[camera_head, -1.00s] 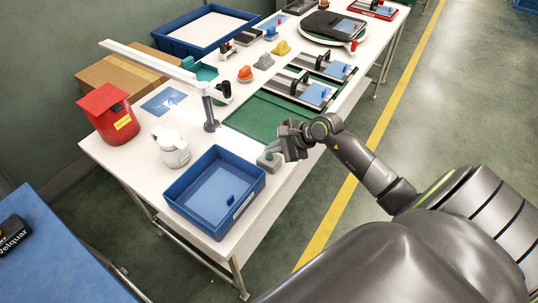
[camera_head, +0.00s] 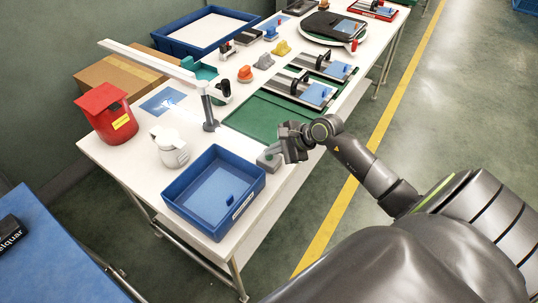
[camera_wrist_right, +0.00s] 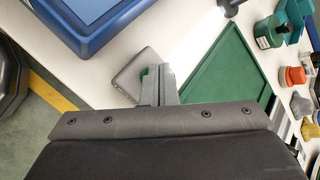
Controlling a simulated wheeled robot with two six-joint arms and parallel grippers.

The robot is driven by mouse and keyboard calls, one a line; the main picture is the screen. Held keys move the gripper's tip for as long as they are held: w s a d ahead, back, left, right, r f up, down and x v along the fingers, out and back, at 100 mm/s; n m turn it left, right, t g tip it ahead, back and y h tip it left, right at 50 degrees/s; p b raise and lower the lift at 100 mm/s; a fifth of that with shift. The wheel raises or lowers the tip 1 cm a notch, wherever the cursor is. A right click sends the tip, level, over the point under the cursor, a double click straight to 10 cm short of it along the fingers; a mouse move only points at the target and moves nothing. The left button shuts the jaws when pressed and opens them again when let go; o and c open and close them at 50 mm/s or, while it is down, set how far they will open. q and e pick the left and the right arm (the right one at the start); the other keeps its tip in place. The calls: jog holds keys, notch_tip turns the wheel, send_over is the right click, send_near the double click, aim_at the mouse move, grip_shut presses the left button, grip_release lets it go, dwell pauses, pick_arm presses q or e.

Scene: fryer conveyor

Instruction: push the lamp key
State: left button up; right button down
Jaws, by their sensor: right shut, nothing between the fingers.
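The lamp key is a small grey box (camera_head: 267,160) near the table's front edge, just right of the blue bin. It also shows in the right wrist view (camera_wrist_right: 131,72), with a bit of its green button (camera_wrist_right: 145,73) beside my fingertips. My right gripper (camera_head: 284,150) is shut and empty, its tips (camera_wrist_right: 158,72) over the box and hiding most of the button. I cannot tell whether they touch it. The lamp is a long white bar (camera_head: 145,60) on a grey post (camera_head: 208,108) farther back. My left gripper is not in view.
A blue bin (camera_head: 212,192) stands close left of the key, and a green mat (camera_head: 262,118) lies behind it. A white jug (camera_head: 172,150) and a red container (camera_head: 107,113) stand at the left.

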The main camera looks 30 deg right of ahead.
aim_at(273, 158)
jog(key=shift+f, duration=0.1)
dwell(0.3)
jog(key=shift+r, duration=0.7)
notch_tip(273, 158, up, 6)
jog(key=p, duration=0.3)
dwell(0.5)
